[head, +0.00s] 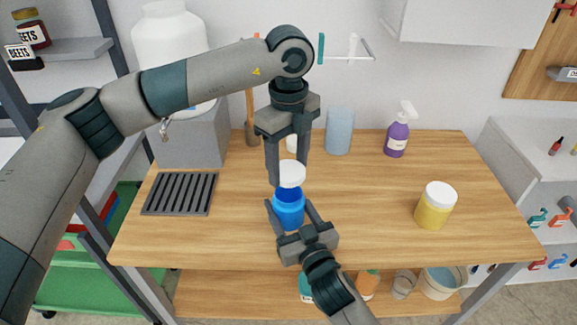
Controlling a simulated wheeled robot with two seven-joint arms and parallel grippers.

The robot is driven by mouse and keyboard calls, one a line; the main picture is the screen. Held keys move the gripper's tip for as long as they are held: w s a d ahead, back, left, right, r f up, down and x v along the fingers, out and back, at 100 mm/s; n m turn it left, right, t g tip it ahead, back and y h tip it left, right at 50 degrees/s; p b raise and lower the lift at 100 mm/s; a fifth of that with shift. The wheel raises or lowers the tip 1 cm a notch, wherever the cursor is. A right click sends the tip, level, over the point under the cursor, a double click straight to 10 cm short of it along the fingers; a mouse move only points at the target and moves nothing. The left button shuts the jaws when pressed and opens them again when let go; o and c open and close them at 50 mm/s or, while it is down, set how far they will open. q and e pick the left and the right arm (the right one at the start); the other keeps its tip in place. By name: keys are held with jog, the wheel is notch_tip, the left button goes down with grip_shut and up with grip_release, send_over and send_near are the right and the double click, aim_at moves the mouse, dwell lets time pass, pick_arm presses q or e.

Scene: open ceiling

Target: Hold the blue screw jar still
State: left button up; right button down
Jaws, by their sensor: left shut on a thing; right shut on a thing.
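The blue screw jar (288,209) stands upright near the middle of the wooden table (380,245). My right gripper (289,207) reaches in from the front and is shut on the jar's body, one finger on each side. A white lid (291,174) is at the top of the jar. My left gripper (288,172) points down from above and is shut on the lid. Whether the lid sits on the jar or slightly above it, I cannot tell. The lower front of the jar is partly hidden by my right gripper.
A yellow jar with a white lid (435,206) stands at the right. A purple spray bottle (397,137) and a light blue cylinder (339,131) stand at the back. A dark slatted rack (180,194) lies at the left. The table between jar and yellow jar is clear.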

jog(key=c, duration=0.5)
grip_release()
jog(key=shift+c, duration=0.2)
pick_arm(q)
notch_tip(320, 180, down, 2)
jog(key=shift+b, duration=0.95)
pick_arm(e)
jog(key=v, duration=1.2)
jog(key=shift+f, duration=0.1)
